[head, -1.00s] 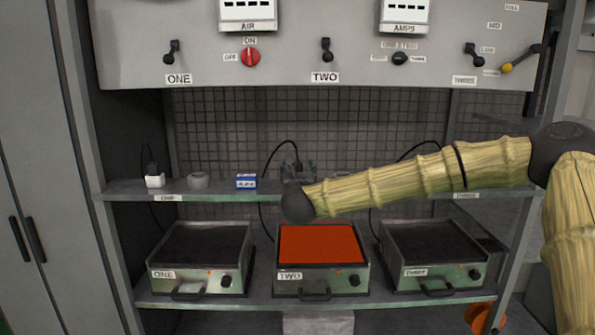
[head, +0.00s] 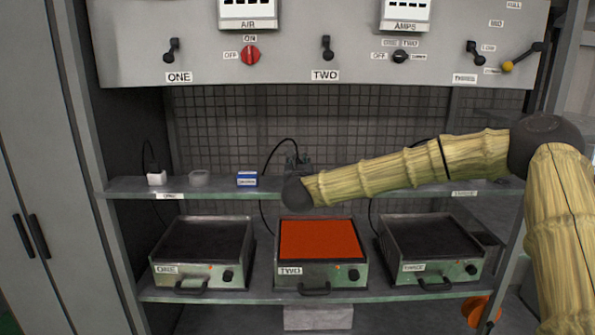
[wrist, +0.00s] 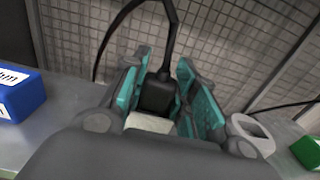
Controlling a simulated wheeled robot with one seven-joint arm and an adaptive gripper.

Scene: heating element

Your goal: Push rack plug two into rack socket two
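Rack plug two, a black plug (wrist: 157,96) with a black cord rising from its top, stands upright between the teal fingers in the wrist view. Directly below it is the white block of rack socket two (wrist: 150,123); how deep the plug sits in it cannot be told. My gripper (wrist: 166,80) has a finger on each side of the plug, and both pads appear to touch it. In the head view my gripper (head: 298,163) is at the middle of the shelf, mostly hidden behind my dark wrist, which also hides the plug and socket.
The shelf (head: 225,190) holds a white socket with a plug (head: 156,179), a grey ring-shaped piece (head: 199,179) and a blue box (head: 247,179). The wrist view shows a pale ring (wrist: 251,134) and green box (wrist: 308,152) close right. Hotplate two (head: 320,240) glows orange below.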

